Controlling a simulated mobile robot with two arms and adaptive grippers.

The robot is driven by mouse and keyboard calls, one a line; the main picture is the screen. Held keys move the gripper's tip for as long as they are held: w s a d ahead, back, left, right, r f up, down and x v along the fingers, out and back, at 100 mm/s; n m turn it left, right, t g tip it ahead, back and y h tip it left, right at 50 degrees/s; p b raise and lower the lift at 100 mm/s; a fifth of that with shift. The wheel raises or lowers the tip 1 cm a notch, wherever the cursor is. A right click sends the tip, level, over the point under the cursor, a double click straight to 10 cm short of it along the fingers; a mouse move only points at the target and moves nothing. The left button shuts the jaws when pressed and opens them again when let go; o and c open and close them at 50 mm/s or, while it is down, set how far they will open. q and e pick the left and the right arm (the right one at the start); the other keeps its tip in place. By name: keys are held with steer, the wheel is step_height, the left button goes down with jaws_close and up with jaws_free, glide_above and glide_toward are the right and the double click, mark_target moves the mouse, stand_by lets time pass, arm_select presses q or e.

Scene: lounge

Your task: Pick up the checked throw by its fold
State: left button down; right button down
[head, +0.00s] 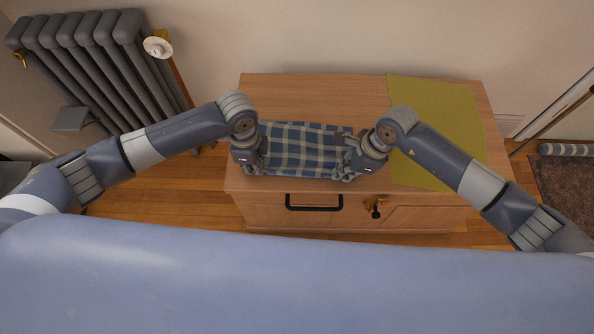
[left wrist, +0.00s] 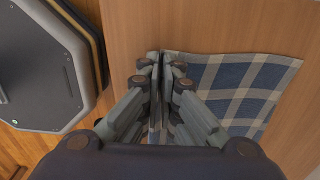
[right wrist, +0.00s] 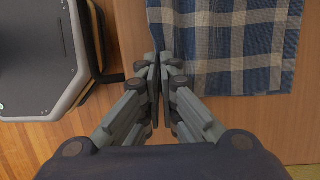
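The blue, grey and cream checked throw (head: 303,148) lies on the wooden cabinet top (head: 315,90), its near edge towards me. My left gripper (head: 248,163) is at its left near corner. In the left wrist view, the left fingers (left wrist: 162,65) are closed together with cloth between them, and the throw (left wrist: 240,90) spreads to the right. My right gripper (head: 364,160) is at the right near corner. In the right wrist view, its fingers (right wrist: 160,68) are pressed together at the edge of the throw (right wrist: 230,50).
A yellow-green cloth (head: 440,120) covers the cabinet's right side. A dark drawer handle (head: 314,207) and a key (head: 376,207) are on its front. A grey radiator (head: 95,70) stands at the left. A rug (head: 565,185) lies at the far right.

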arm_select(q)
steer(key=shift+s+a, duration=0.1)
steer(key=shift+a, duration=0.05)
arm_select(e)
steer(key=shift+d+f, duration=0.1)
steer(key=shift+d, duration=0.2)
